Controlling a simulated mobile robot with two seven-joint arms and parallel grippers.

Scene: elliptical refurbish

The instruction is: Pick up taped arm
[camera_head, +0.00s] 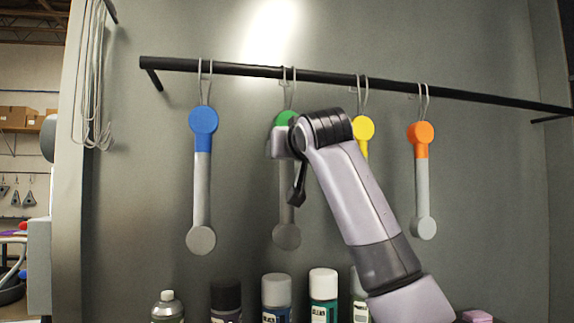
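Several grey arms with coloured tape on their upper ends hang by wire hooks from a black rail (245,69). From left to right they are the blue-taped arm (202,165), the green-taped arm (286,213), the yellow-taped arm (363,130) and the orange-taped arm (421,165). My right arm comes in from the lower right and hides most of the yellow-taped arm. My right gripper (295,188) is at the green-taped arm, covering its upper middle. The fingers are partly hidden, and contact is unclear. My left gripper is not in view.
Spray cans stand in a row below, including a grey-capped can (277,292) and a white-capped green can (323,292). A pink block (477,316) lies at the lower right. Coiled cable (93,75) hangs at the left wall edge. The wall between the blue- and green-taped arms is clear.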

